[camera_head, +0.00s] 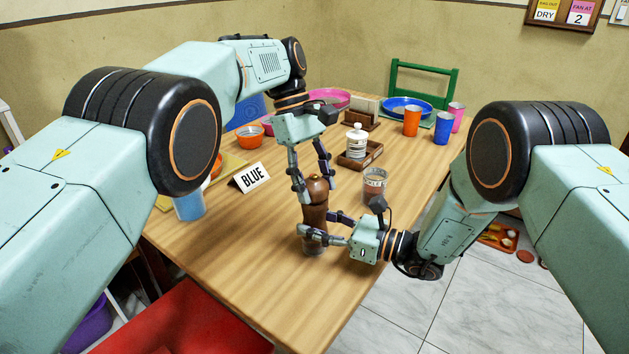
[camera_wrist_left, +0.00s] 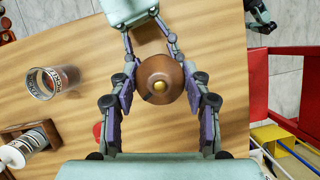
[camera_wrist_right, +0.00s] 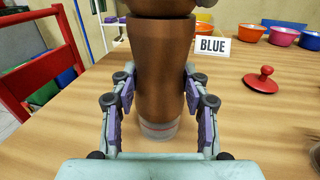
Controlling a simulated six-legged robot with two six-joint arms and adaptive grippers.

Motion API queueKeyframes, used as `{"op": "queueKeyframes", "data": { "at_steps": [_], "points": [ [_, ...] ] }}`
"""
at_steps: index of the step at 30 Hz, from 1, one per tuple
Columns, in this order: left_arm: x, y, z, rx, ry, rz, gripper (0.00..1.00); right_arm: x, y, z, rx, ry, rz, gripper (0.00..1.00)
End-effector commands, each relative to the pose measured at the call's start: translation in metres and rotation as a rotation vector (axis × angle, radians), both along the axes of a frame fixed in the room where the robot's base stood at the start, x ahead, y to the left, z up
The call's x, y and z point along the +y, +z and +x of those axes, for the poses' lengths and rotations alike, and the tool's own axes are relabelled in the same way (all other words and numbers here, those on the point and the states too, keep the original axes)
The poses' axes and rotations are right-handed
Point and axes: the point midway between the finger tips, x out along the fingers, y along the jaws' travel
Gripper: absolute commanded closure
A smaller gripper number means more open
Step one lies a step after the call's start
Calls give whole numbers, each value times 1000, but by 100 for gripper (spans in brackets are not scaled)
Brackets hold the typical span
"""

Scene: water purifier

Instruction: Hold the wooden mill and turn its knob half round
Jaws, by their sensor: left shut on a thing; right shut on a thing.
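The wooden mill (camera_head: 314,216) stands upright on the table near its front edge. Its dark brown body fills the middle of the right wrist view (camera_wrist_right: 160,75). My right gripper (camera_head: 314,233) is shut on the lower body from the side, one finger on each flank (camera_wrist_right: 158,108). My left gripper (camera_head: 312,184) comes from above and is shut on the mill's rounded knob (camera_head: 317,185). The left wrist view shows the knob (camera_wrist_left: 158,72) with its brass tip from above, between the left fingers (camera_wrist_left: 160,85). The fingers partly hide the mill in the head view.
A BLUE sign (camera_head: 249,177) stands left of the mill. A glass jar (camera_head: 374,184) and a wooden caddy (camera_head: 360,155) with a white jar (camera_head: 356,141) stand behind it to the right. Bowls and cups line the far side. A red lid (camera_wrist_right: 262,80) lies nearby.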

Motion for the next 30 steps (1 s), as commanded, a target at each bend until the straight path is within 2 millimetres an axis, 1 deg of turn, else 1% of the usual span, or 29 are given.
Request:
{"op": "queueKeyframes", "data": {
  "at_steps": [13, 14, 15, 21, 30],
  "points": [
    [-1, 0, -1, 3, -9, -1, 83, 0, -1, 0, 3, -1, -1, 92],
    [-1, 0, -1, 3, -9, -1, 49, 0, -1, 0, 3, -1, -1, 92],
    [-1, 0, -1, 3, -8, 0, 46, 0, -1, 0, 3, -1, -1, 92],
    [0, 0, -1, 1, -8, 0, 29, 0, -1, 0, 3, -1, -1, 92],
    [0, 0, 0, 1, -6, 0, 28, 0, -1, 0, 3, -1, -1, 92]
  ]
}}
